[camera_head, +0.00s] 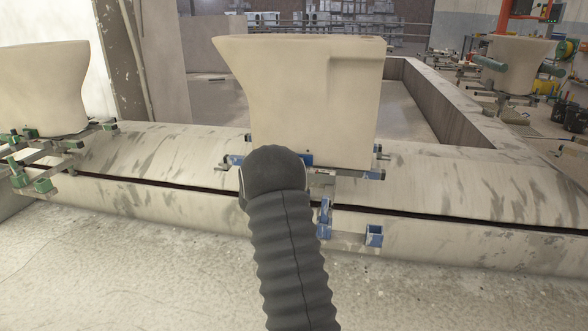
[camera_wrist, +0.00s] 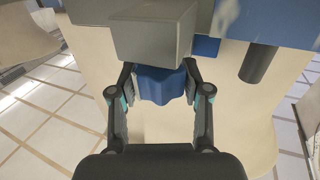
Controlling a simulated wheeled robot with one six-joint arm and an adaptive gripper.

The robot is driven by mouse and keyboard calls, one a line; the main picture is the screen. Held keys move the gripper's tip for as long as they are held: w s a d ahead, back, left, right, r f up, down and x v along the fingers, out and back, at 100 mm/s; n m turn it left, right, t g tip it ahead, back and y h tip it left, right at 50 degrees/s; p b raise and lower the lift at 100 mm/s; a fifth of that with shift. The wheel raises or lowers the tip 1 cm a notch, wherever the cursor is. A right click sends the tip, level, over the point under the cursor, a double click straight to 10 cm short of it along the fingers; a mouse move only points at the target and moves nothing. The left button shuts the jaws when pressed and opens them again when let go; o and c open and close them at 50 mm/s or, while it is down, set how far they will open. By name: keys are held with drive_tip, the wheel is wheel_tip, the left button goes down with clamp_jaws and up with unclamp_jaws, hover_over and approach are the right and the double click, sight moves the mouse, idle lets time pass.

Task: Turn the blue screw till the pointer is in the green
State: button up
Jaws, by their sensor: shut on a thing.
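In the wrist view, the blue screw (camera_wrist: 160,88) has a faceted head and sits below a grey block (camera_wrist: 152,32). My gripper (camera_wrist: 159,78) has one finger on each side of the screw head and is shut on it. In the head view, my dark arm hides the gripper and the screw. A pale toilet-shaped ceramic piece (camera_head: 318,95) stands upright on a carrier with blue clamp parts (camera_head: 374,236). I cannot make out a pointer or a green zone in either view.
A second pale piece (camera_head: 42,88) stands at the left on a carrier with green parts (camera_head: 42,184). A long slotted track (camera_head: 470,190) runs across under both carriers. The floor (camera_head: 120,270) in front is clear. Another piece (camera_head: 515,65) stands at the far right.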

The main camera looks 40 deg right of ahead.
drive_tip(key=shift+r, duration=0.1)
drive_tip(key=o, duration=1.2)
drive_tip(key=shift+a, duration=0.1)
drive_tip(key=v, duration=1.1)
drive_tip(key=shift+s+a, duration=0.2)
drive_tip(key=shift+a, duration=0.15)
